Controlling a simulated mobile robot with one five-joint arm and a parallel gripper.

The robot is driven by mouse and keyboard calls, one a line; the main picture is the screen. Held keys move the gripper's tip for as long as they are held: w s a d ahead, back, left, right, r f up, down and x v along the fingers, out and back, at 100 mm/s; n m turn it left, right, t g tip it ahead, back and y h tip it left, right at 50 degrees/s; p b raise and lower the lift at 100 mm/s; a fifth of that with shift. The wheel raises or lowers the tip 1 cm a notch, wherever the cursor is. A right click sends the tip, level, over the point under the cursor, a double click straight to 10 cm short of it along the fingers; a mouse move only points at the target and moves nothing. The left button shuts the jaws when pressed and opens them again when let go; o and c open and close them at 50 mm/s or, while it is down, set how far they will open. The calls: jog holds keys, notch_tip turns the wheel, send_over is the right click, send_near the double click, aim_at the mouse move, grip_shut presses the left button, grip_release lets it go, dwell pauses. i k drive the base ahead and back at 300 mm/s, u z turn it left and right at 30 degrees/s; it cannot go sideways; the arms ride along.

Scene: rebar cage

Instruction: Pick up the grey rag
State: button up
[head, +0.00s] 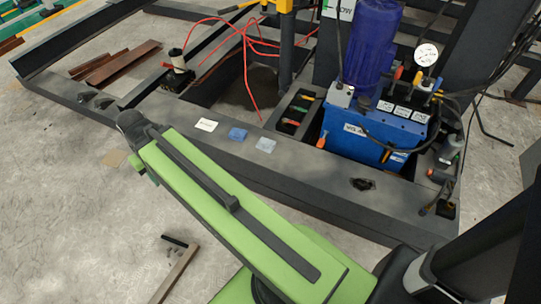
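A small flat light-grey piece (266,145), which looks like the grey rag, lies on the dark steel frame (330,195) near the middle of the head view. It is at the right end of a row with a blue flat piece (238,134) and a white one (206,125). The three lie apart from each other. My green arm crosses the view below them, from lower right to upper left. My gripper does not show, so I cannot tell its state or whether it holds anything.
A blue hydraulic unit (375,135) with a gauge (427,55) and hoses stands right of the row. A parts tray (296,112) and red cables (247,45) are behind. Dark crumpled lumps (95,99) lie on the frame's left. Concrete floor (60,200) is mostly open at left.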

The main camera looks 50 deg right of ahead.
aim_at(267, 145)
jog(key=z, duration=0.15)
jog(key=i, duration=0.9)
jog(key=u, duration=0.05)
